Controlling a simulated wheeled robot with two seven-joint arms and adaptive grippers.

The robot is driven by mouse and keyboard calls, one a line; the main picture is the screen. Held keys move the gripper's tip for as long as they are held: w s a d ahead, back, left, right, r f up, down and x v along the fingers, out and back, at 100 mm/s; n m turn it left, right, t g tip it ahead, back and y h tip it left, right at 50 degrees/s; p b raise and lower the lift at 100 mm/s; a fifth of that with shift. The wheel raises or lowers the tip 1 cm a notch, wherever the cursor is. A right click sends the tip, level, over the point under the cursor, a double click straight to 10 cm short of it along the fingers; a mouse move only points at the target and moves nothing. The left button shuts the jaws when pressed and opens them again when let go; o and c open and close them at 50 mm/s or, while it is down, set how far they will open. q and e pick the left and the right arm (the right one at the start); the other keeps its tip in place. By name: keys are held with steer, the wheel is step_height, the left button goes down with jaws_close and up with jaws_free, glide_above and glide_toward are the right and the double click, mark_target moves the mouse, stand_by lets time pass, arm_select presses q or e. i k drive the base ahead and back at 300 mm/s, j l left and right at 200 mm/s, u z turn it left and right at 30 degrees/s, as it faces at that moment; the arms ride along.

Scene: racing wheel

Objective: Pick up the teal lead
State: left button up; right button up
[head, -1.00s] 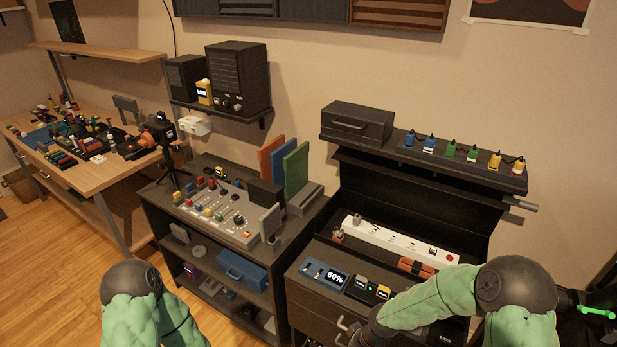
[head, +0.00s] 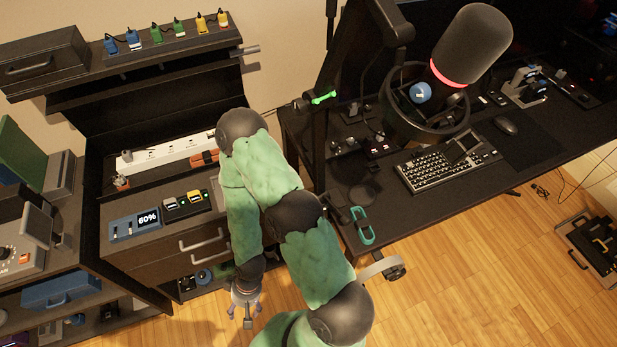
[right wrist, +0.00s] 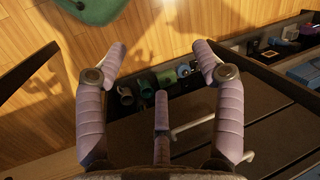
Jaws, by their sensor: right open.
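The teal lead (head: 361,226), a small looped shape, lies at the front left corner of the black desk (head: 400,215). My right gripper (head: 245,311) hangs low in front of the drawer cabinet, left of the lead and well apart from it. In the right wrist view my right gripper (right wrist: 160,47) has its purple fingers spread, with nothing between them. The teal lead cannot be made out in that view. My left gripper is in neither current view.
The drawer cabinet (head: 160,255) has protruding handles (head: 203,240). A keyboard (head: 445,168), a mouse (head: 505,125) and a large microphone (head: 472,45) on a stand occupy the desk. A bright green piece (head: 323,97) is at the desk's back left. Floor in front is mostly clear.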

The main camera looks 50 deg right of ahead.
mark_target(364, 224)
steer(key=k+l+z, duration=0.1)
steer(key=k, duration=1.1)
steer(key=i+z, duration=0.2)
steer(key=z, duration=1.6)
steer(key=i+j+z, duration=0.1)
steer(key=i+j, duration=0.4)
steer(key=j, duration=0.2)
steer(key=k+j+u, duration=0.15)
steer(key=u, duration=0.65)
steer(key=l+u, duration=0.1)
steer(key=u, duration=0.2)
steer(key=l+u, duration=0.15)
steer(key=u, duration=0.2)
steer(key=j+z, duration=0.2)
steer(key=z, duration=0.3)
steer(key=i+l+z, duration=0.1)
steer(key=z, duration=0.9)
steer(key=i+l, duration=0.05)
